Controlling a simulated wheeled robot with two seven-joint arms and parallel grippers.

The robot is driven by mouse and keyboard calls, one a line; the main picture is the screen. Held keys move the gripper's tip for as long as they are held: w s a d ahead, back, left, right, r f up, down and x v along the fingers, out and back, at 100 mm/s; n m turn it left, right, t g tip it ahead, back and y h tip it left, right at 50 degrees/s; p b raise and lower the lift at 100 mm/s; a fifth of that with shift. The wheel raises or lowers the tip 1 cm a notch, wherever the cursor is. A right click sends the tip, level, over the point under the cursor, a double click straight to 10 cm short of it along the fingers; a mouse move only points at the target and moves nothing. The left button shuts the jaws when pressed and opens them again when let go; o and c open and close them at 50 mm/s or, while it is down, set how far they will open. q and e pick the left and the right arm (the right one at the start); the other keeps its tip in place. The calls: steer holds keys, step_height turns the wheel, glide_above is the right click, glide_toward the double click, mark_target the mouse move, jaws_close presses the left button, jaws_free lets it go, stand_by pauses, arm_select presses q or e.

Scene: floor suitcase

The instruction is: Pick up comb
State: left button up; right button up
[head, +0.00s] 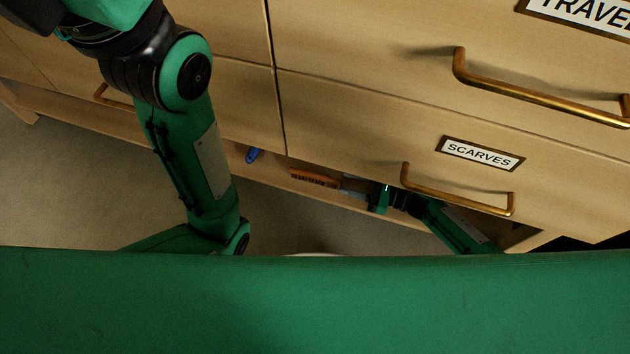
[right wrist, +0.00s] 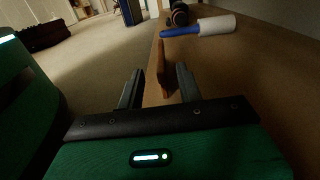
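The comb (head: 314,177) is orange-brown and lies at the front of the low shelf under the drawers. In the right wrist view the comb (right wrist: 161,64) shows edge-on, with its near end between the fingertips. My right gripper (head: 354,185) reaches in from the right, below the scarves drawer, at the comb's right end. In the right wrist view my right gripper (right wrist: 158,85) is open, its fingers apart on either side of the comb. The comb is nearer the right finger; whether it touches is unclear. My left gripper is out of view; only its arm shows.
A lint roller (right wrist: 213,26) with a blue handle and white roll lies farther along the shelf; its handle (head: 253,155) shows in the head view. The scarves drawer handle (head: 457,196) hangs just above my right gripper. Open floor (head: 80,180) lies before the dresser.

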mark_target(325, 177)
steer(key=shift+w+a+f, duration=0.15)
steer(key=shift+a+f, duration=0.1)
steer(key=shift+a, duration=0.35)
steer(key=b+x, duration=0.2)
steer(key=x, duration=0.3)
steer(key=shift+w+a, duration=0.1)
steer(key=shift+a, duration=0.1)
steer(key=shift+w+a, duration=0.1)
steer(key=shift+a, duration=0.35)
jaws_close()
